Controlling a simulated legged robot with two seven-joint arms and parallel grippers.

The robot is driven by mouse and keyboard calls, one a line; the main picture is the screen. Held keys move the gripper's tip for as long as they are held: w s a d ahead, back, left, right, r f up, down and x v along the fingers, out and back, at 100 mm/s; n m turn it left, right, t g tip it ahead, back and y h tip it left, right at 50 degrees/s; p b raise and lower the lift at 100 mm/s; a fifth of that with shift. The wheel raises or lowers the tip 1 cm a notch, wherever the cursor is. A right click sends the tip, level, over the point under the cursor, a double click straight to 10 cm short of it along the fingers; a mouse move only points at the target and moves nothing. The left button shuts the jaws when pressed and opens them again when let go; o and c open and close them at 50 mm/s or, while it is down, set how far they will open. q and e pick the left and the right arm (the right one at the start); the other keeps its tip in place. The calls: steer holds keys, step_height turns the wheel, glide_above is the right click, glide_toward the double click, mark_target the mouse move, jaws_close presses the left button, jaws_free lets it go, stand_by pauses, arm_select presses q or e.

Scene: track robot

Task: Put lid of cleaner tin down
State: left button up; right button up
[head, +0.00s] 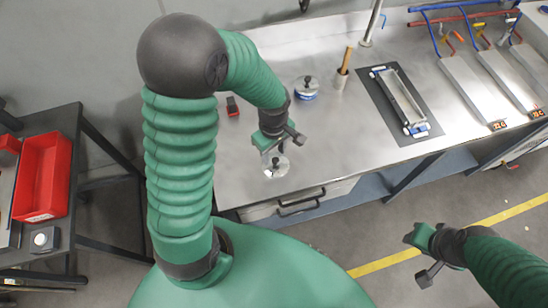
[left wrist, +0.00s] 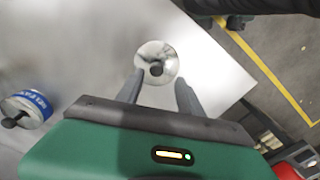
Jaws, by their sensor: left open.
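The lid (head: 276,165) is a round, shiny metal disc with a dark knob. It lies near the front edge of the metal bench, and in the left wrist view the lid (left wrist: 157,50) shows just past my fingertips. My left gripper (head: 274,149) is open right above the lid, its two fingers apart on either side of the knob's line and not closed on it. The cleaner tin (head: 306,94), with a blue and white label and a dark knob on top, stands farther back. My right gripper (head: 425,256) hangs over the floor; its jaw opening is unclear.
A small red and black item (head: 232,106) lies left of the tin. A cup (head: 341,78) with a wooden handle stands behind it. A dark mat (head: 377,107) bears a metal frame. A red bin (head: 42,175) is on a side table at left. Bench space around the lid is clear.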

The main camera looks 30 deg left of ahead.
mark_target(274, 161)
arm_select(q)
step_height(274, 161, up, 7)
steer(key=s+d+m+t, duration=0.2)
steer(key=s+d+m, duration=0.2)
steer(key=m, duration=1)
steer(key=shift+s+d+f+t, duration=0.2)
steer(key=shift+s+d+t, duration=0.1)
steer(key=shift+s+d, duration=0.05)
steer(key=shift+w+a, duration=0.1)
steer(key=shift+w, duration=0.05)
